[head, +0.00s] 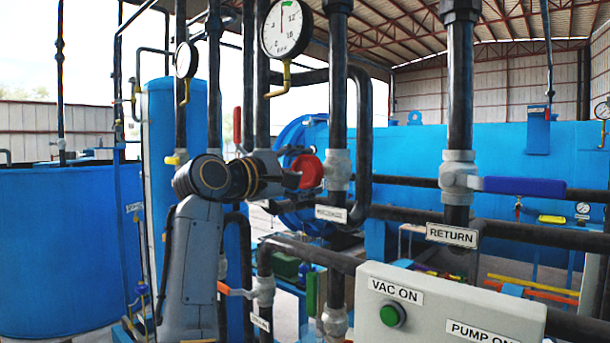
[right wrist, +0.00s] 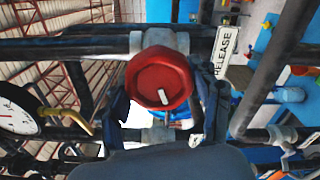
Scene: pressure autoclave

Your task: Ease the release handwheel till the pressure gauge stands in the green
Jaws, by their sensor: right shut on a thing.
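The red release handwheel (head: 310,172) sits on a grey valve body on a vertical black pipe in the head view. My right gripper (head: 291,179) reaches it from the left and is shut on it. In the right wrist view the handwheel (right wrist: 158,72) shows face-on with a white mark low on its face, and my right gripper's fingers (right wrist: 163,104) are on either side. The white pressure gauge (head: 287,29) is at the top; its needle points about straight up, close to a small green patch at the upper rim. My left gripper is out of view.
A RELEASE label (right wrist: 225,50) is beside the handwheel. A blue lever (head: 522,187) above the RETURN label (head: 452,235) is at the right. A control box (head: 450,305) with a green button stands at the front. Black pipes crowd the space around my right arm.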

